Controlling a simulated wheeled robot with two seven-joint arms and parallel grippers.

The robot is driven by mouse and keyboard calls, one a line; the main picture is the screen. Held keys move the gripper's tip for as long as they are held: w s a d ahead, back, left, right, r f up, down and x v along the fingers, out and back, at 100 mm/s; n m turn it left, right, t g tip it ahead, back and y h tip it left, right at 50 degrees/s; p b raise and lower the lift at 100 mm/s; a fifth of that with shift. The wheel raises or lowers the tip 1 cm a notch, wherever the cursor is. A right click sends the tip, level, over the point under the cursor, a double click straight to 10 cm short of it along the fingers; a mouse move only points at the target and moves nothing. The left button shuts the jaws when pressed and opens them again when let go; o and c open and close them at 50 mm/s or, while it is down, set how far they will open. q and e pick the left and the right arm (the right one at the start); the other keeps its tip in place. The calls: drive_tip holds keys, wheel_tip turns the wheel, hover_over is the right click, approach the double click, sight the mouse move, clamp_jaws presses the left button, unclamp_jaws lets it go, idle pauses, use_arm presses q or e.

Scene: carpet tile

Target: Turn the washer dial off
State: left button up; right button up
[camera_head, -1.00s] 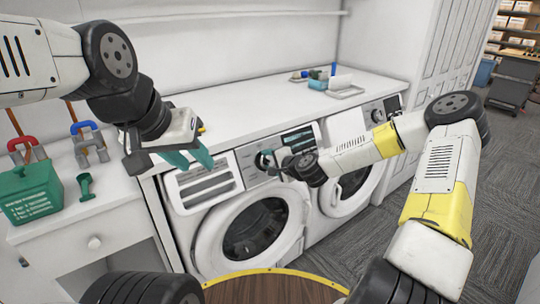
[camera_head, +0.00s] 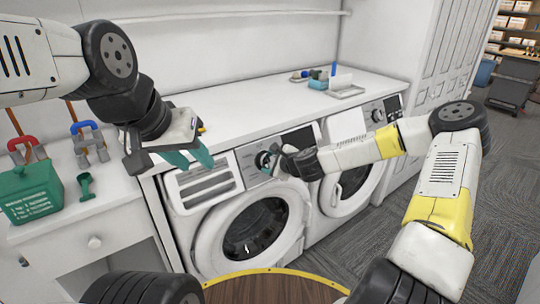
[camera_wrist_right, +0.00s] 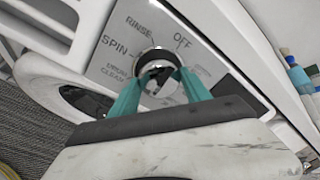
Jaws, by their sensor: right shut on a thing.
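The washer dial (camera_wrist_right: 153,56) is a round knob with a silver rim on the left washer's control panel (camera_wrist_right: 122,45). In the right wrist view OFF is printed at its upper right, with RINSE and SPIN to its left; its pointer is hard to make out. My right gripper (camera_wrist_right: 158,82) is shut on the dial, one teal finger on each side. In the head view this gripper (camera_head: 268,160) hides part of the dial. My left gripper (camera_head: 190,158) is open and empty, above the front edge left of the panel.
The left washer (camera_head: 250,232) and a second washer (camera_head: 352,185) stand under a white counter (camera_head: 250,103). A green basket (camera_head: 30,193) and a green scoop (camera_head: 86,186) sit on the left cabinet. A tray (camera_head: 345,91) and small items are on the counter.

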drive_tip(key=shift+d+m, duration=0.1)
drive_tip(key=shift+m, duration=0.3)
drive_tip(key=shift+f, duration=0.1)
drive_tip(key=o, duration=1.4)
drive_tip(key=v, duration=0.7)
drive_tip(key=shift+s+d+r, duration=0.15)
drive_tip(key=shift+s+r, duration=0.1)
